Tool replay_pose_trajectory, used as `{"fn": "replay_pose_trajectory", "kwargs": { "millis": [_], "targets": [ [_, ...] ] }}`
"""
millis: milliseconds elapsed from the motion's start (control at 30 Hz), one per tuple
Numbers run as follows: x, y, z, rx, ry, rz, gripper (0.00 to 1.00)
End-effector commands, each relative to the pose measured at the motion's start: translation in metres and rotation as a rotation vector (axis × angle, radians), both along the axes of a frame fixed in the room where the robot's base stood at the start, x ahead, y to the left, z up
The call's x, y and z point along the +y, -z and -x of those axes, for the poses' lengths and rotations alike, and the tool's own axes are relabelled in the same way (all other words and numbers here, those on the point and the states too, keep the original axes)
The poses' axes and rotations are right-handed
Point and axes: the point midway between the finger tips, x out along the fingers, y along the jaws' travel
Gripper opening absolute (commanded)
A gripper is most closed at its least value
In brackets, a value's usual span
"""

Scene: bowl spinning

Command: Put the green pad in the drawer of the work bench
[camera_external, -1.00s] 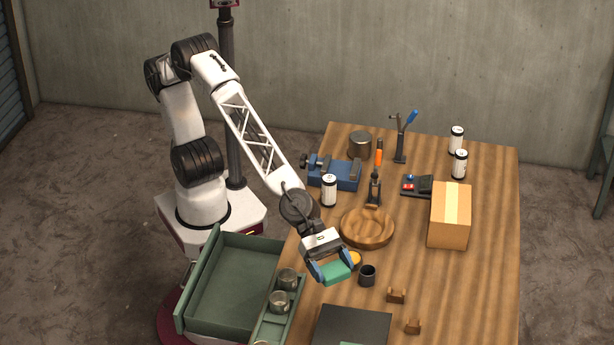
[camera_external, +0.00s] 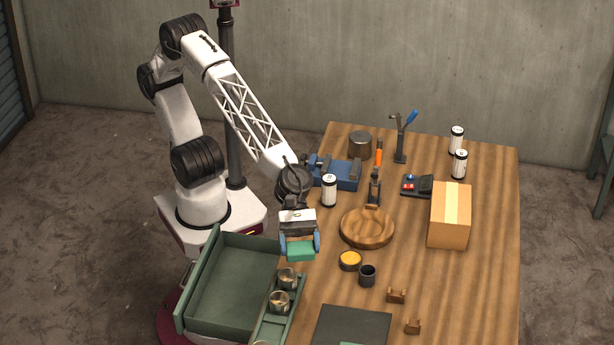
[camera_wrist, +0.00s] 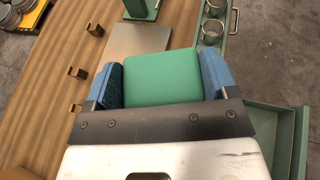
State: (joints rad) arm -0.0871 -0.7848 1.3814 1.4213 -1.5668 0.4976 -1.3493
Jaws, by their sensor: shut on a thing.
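The green pad (camera_external: 300,250) is held between the two blue fingers of my gripper (camera_external: 300,246), above the left edge of the work bench (camera_external: 470,290). In the wrist view the pad (camera_wrist: 161,78) fills the space between the fingers of my gripper (camera_wrist: 160,82), both touching its sides. The open green drawer (camera_external: 228,285) sticks out from the bench's left side, below and left of my gripper. Its main compartment looks empty. In the wrist view the drawer (camera_wrist: 285,125) shows at the lower right, partly hidden by my gripper.
Metal cups (camera_external: 288,278) stand in a strip along the drawer's right side. A yellow-topped tin (camera_external: 350,260), a dark cup (camera_external: 367,275) and a wooden bowl (camera_external: 367,228) stand right of my gripper. A white canister (camera_external: 329,190) stands behind it. A dark plate (camera_external: 352,328) lies at the front.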

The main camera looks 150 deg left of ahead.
Motion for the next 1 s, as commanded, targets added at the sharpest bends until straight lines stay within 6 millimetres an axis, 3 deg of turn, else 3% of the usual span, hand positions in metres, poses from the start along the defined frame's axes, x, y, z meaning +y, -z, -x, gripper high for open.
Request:
{"fn": "replay_pose_trajectory", "kwargs": {
  "millis": [467, 800, 1000],
  "targets": [
    [-0.021, -0.001, 0.103, 0.001, 0.3, 0.0, 0.56],
    [-0.042, -0.007, 0.193, 0.001, 0.533, 0.0, 0.56],
    [-0.051, -0.01, 0.228, 0.001, 0.616, -0.001, 0.56]
  ]
}}
